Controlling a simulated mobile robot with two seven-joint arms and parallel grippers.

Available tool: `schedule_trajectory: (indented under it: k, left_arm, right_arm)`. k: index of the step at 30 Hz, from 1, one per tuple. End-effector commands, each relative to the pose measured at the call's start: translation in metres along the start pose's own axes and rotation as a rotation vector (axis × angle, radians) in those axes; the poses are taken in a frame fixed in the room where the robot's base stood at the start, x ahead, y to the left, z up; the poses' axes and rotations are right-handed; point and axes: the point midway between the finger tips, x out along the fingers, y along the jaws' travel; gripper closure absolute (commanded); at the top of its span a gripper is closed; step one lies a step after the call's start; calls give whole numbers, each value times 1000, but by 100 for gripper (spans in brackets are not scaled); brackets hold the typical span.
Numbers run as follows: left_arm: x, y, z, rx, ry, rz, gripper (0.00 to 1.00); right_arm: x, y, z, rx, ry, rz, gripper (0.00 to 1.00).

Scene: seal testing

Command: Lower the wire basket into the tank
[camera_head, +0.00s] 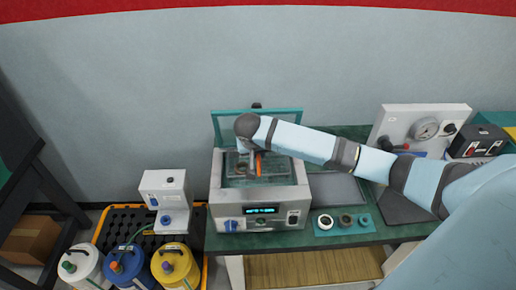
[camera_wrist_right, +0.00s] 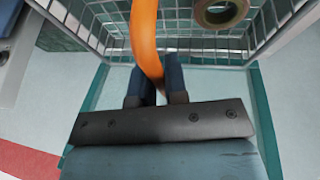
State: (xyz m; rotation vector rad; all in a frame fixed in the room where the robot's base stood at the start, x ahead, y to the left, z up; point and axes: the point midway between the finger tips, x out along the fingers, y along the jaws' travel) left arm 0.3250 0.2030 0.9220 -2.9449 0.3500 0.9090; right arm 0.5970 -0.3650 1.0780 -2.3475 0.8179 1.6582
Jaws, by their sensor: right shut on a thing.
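The tank (camera_head: 216,195) is a grey metal bath with a lit blue display on its front. Its teal-framed lid (camera_head: 222,127) stands open at the back. My right gripper (camera_head: 257,158) is over the tank, partly hidden by its own wrist. In the right wrist view, my right gripper (camera_wrist_right: 157,88) is shut on the orange handle (camera_wrist_right: 145,38) of the wire basket (camera_wrist_right: 190,43). The basket also shows in the head view (camera_head: 240,166), at the tank opening. Its exact depth there cannot be told. A brownish ring (camera_wrist_right: 222,14) is in the basket. My left gripper is out of view.
A white device (camera_head: 165,195) and several jugs (camera_head: 175,265) stand left of the tank. A teal tray (camera_head: 343,221) with rings lies at its right, beside a dark flat panel (camera_head: 338,188). A gauge box (camera_head: 425,128) stands further right, behind my right arm.

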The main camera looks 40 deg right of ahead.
Motion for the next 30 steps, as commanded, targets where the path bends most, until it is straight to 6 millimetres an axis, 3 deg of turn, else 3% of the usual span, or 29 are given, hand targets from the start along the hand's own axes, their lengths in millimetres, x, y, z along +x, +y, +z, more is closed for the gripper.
schedule_trajectory:
  k: [30]
  left_arm:
    - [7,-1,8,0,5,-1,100]
  right_arm:
    - [47,-10,19,0,-1,-1,100]
